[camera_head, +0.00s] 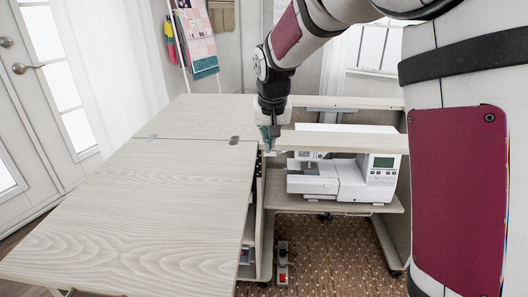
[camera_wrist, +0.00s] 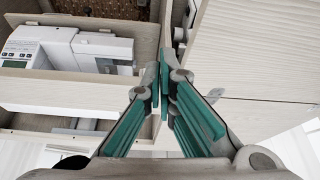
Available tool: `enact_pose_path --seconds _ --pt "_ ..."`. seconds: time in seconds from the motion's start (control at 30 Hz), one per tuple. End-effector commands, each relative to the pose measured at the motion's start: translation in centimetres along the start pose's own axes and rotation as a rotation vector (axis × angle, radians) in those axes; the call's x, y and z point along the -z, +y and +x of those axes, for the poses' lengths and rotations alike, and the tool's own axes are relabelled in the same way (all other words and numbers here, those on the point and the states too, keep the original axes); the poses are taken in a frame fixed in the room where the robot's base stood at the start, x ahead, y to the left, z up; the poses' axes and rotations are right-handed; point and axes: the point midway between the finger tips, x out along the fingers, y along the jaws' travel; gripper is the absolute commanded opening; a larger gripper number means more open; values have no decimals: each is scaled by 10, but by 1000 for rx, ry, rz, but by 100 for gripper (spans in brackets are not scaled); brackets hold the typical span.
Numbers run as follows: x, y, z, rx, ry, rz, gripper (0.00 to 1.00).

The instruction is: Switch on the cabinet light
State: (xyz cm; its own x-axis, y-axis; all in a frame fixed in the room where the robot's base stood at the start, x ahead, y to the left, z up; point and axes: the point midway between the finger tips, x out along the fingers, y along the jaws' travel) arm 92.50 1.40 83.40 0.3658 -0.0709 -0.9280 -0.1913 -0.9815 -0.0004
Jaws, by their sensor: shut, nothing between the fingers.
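The pale wood sewing cabinet (camera_head: 340,143) stands open, and its inner shelf and front strip also show in the wrist view (camera_wrist: 60,92). My gripper (camera_head: 268,146) hangs pointing down at the cabinet's left inner edge, beside the large tabletop leaf. In the wrist view, the teal-padded fingertips of my gripper (camera_wrist: 160,80) are together, with nothing between them. They are near the gap between cabinet and leaf; whether they touch anything is unclear. I cannot clearly make out a cabinet light or its switch; my gripper and arm cover part of that edge.
A white sewing machine (camera_head: 345,178) sits on the cabinet's inner shelf. The tabletop leaf (camera_head: 150,210) is clear and extends left. A power strip with a red part (camera_head: 283,262) lies on the brown carpet below. A door (camera_head: 30,80) stands at the far left.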

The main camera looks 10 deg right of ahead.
Motion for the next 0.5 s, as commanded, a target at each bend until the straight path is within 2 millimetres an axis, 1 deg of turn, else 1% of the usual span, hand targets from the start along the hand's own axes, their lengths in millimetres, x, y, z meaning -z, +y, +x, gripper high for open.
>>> enact_pose_path --seconds 0.27,0.37,0.5 --pt "-1 0 2 0 -1 0 0" --pt "-1 0 9 -1 -2 0 0" --pt "-2 1 31 -2 -4 0 0"
